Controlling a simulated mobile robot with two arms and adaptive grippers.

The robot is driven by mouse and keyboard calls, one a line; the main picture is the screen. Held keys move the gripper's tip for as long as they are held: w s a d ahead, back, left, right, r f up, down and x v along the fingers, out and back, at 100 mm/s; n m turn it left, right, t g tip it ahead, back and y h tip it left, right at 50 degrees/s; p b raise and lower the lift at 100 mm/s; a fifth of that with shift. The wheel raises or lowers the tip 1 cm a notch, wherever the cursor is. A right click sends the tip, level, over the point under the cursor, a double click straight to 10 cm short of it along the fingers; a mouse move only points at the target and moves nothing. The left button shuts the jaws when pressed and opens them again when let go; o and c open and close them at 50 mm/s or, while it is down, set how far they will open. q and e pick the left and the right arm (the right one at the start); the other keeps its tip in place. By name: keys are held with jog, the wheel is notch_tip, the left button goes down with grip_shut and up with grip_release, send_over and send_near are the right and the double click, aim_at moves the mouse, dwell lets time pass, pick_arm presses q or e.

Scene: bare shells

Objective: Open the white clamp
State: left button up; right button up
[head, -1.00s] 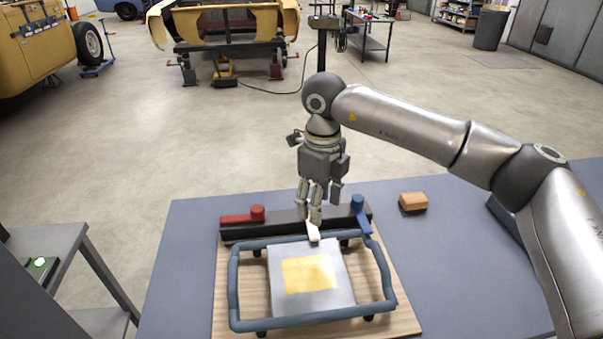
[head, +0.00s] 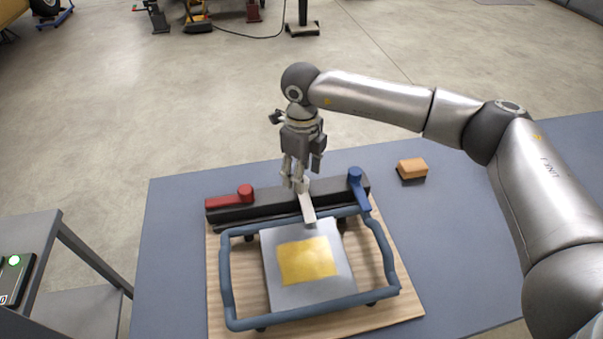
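The white clamp (head: 307,208) is a short pale lever on the dark bar (head: 260,207). Its front end points toward the grey plate. My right gripper (head: 298,183) comes down from above, with its fingertips at the rear end of the white clamp. The fingers hide that end, and I cannot tell whether they grip it. A red clamp (head: 230,198) lies along the bar at the left. My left gripper is not in view.
A blue-grey tube frame (head: 226,285) surrounds the grey plate (head: 283,297) with a yellow patch, on a wooden board (head: 405,303). An orange-topped block (head: 411,168) lies right of the board on the blue-grey table (head: 172,240). A grey side stand (head: 30,232) is at the left.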

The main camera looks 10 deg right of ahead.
jog(key=shift+f, duration=1.15)
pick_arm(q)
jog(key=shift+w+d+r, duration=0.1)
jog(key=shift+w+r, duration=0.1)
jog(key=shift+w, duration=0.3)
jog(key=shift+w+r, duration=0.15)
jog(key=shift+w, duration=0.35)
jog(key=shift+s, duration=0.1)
pick_arm(e)
jog(key=c, duration=0.4)
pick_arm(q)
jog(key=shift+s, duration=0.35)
pick_arm(e)
grip_shut()
